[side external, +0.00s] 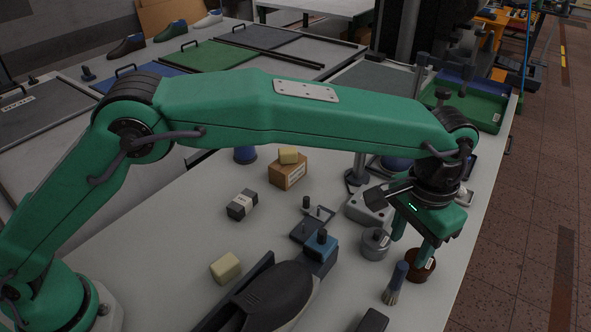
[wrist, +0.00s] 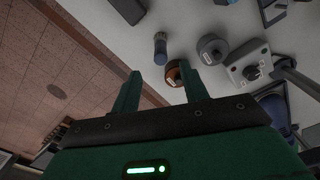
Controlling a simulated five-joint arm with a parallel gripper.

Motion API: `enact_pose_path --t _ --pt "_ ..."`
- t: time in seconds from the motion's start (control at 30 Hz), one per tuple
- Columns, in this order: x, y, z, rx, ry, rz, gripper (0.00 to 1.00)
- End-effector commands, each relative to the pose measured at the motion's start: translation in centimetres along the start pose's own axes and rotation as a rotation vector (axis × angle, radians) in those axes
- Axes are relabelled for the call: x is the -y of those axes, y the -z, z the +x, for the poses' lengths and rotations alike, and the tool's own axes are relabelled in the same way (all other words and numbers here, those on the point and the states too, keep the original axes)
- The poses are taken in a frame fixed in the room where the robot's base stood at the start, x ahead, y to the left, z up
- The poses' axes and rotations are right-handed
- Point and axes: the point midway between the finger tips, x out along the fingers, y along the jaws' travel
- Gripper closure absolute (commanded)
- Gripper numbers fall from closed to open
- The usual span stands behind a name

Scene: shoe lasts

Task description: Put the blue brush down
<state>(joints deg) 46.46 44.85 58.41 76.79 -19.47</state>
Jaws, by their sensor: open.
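The blue brush (side external: 398,275) is on the white table near its front right part, handle up and pale bristles down, leaning slightly. In the wrist view the brush (wrist: 160,46) shows just beyond the fingertips, apart from them. My gripper (side external: 412,246) is open and empty, pointing down beside the brush, above a brown tin (side external: 420,268). In the wrist view my gripper (wrist: 157,72) has its two green fingers spread, with the brown tin (wrist: 173,74) near the right finger.
A grey tin (side external: 375,244) stands left of the brown tin. A black shoe last (side external: 275,297) lies nearby, and a dark block (side external: 372,321) sits at the front edge of the picture. A green tray (side external: 465,105) stands at the back right. The table's right edge is close.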

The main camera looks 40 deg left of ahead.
Motion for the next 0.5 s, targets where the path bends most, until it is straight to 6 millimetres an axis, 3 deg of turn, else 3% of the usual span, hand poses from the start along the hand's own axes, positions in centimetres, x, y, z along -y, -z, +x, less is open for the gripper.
enact_pose_path --t 0.5 --pt "0.0 0.0 -0.6 -0.001 0.0 0.0 0.56"
